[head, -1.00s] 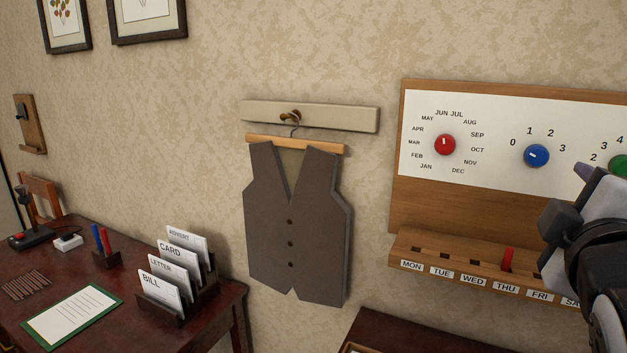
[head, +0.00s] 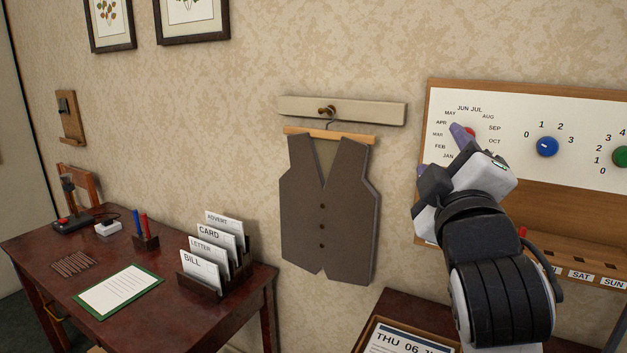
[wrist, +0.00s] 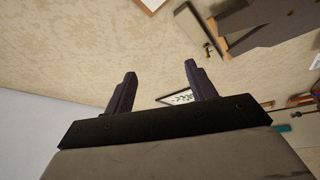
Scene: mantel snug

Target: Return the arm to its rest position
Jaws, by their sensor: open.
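My gripper (head: 440,155) is raised in front of the calendar board at the right of the head view, with its fingers pointing up and to the left. It covers part of the month dial and the red knob. In the wrist view my gripper (wrist: 160,80) shows two dark fingers spread apart, with nothing between them. Beyond them are the wall and a tilted view of framed pictures.
A vest (head: 325,210) hangs from a wall peg rail (head: 340,110) left of my arm. The calendar board (head: 575,205) is behind my arm. A desk (head: 130,310) with a letter rack (head: 215,280) stands at left. A framed date card (head: 405,340) lies below.

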